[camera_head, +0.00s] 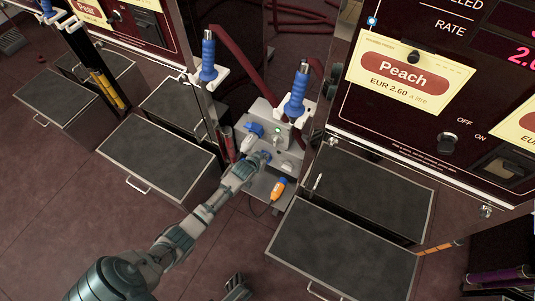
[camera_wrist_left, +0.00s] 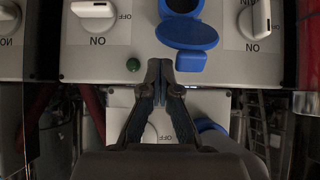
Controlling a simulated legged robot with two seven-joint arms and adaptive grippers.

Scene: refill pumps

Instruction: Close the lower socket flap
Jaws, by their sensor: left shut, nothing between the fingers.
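A grey socket box (camera_head: 265,115) stands between the pumps in the head view, with blue sockets and white knobs. My left gripper (camera_head: 261,158) reaches its front, close to a blue socket part. In the left wrist view the left gripper (camera_wrist_left: 160,78) is shut and empty. Just above its tips is a blue socket with its oval flap (camera_wrist_left: 188,33) swung open. Another blue part (camera_wrist_left: 212,127) is partly hidden beside the right finger. I cannot tell whether the fingers touch either one. What looks like my right gripper (camera_head: 237,287) shows at the bottom edge, its jaws unclear.
An orange-and-blue handheld item (camera_head: 278,188) lies on the grey ledge by the box. Blue-handled nozzles (camera_head: 298,90) stand above it. Dark platforms (camera_head: 160,155) flank the box on the left and right (camera_head: 340,250). A red hose (camera_head: 240,60) runs behind.

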